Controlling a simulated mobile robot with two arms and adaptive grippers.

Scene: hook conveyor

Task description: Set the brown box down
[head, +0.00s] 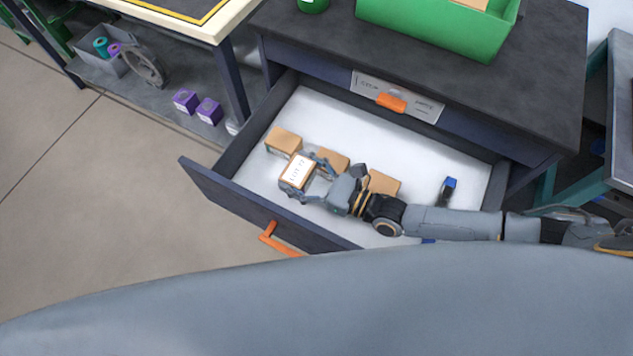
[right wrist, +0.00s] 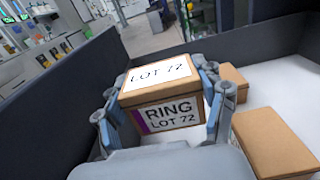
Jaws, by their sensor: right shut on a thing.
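The brown box (head: 297,171) has a white label on top. In the right wrist view the brown box (right wrist: 160,92) reads "LOT 72" on top and "RING LOT 72" on its side, with a purple stripe. My right gripper (head: 305,178) is shut on it, with one finger on each side. The box is inside or just above the open drawer (head: 228,203), near its front left. Whether it touches the drawer floor cannot be told. My left gripper is not in view.
Other brown boxes stand in the drawer: one at the left (head: 283,140), one behind the held box (head: 333,159), one beside my wrist (head: 383,182). A blue-topped dark item (head: 448,188) lies at the right. The drawer's white floor is clear toward the back.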

